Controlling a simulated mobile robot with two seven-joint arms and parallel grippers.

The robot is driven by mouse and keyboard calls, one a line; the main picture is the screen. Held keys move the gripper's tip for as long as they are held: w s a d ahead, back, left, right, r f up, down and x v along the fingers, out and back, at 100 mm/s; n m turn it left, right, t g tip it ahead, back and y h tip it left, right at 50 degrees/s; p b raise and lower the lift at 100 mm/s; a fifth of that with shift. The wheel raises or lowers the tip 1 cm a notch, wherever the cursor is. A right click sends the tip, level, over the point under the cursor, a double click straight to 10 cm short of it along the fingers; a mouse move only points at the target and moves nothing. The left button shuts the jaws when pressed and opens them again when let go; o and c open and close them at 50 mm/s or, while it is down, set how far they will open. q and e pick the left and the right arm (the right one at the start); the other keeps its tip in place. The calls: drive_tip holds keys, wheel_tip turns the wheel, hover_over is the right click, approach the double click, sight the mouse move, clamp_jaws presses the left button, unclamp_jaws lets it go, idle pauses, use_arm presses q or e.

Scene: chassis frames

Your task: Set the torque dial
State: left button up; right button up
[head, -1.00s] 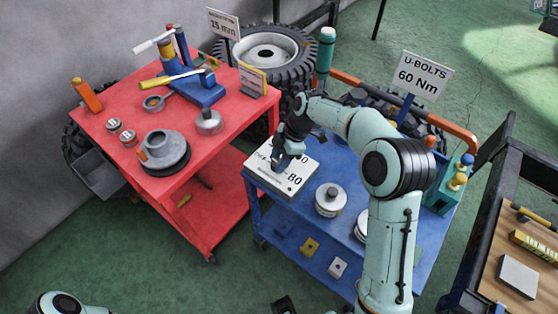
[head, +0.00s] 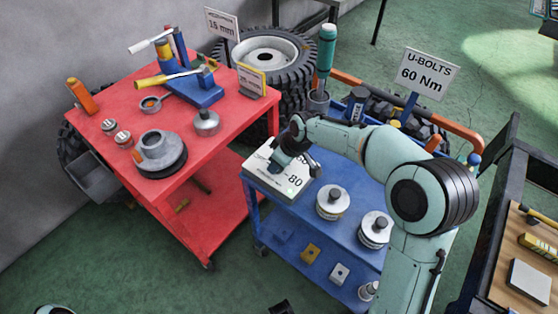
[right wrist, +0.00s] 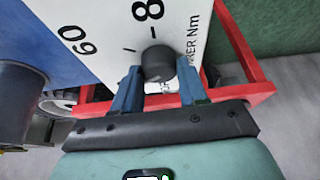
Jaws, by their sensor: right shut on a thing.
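The torque dial's white plate (head: 297,184) lies at the left end of the blue cart, with "80" showing in the head view. In the right wrist view the plate (right wrist: 108,25) shows "60", an "8" with its other digit cut off, and tick marks. My right gripper (head: 280,163) is over the plate. Its two blue fingers are shut on the dark round knob (right wrist: 158,62). No pointer on the knob can be made out. A sign (head: 428,78) above the cart reads "U-BOLTS 60 Nm". A dark part at the head view's bottom edge may be my left gripper; its fingers are hidden.
Two round metal pieces (head: 333,201) (head: 375,229) stand on the blue cart (head: 355,178) right of the plate. A red cart (head: 112,98) with tools and a "15 mm" sign stands at left. A wooden bench (head: 503,287) is at lower right. Tyres stand behind the carts.

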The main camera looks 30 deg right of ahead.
drive_tip(key=m+h, duration=0.1)
drive_tip(key=m, duration=0.1)
drive_tip(key=shift+a+m, duration=0.15)
drive_tip(key=shift+m, duration=0.25)
drive_tip(key=shift+m+h, duration=0.4)
drive_tip(key=shift+m, duration=0.5)
drive_tip(key=m+h+b, duration=0.1)
drive_tip(key=m+b, duration=0.1)
drive_tip(key=m, duration=0.1)
drive_tip(key=shift+a+f, duration=0.1)
drive_tip(key=shift+m+h+b, duration=0.5)
drive_tip(key=shift+m+h, duration=0.1)
drive_tip(key=shift+m, duration=0.8)
drive_tip(key=o, duration=1)
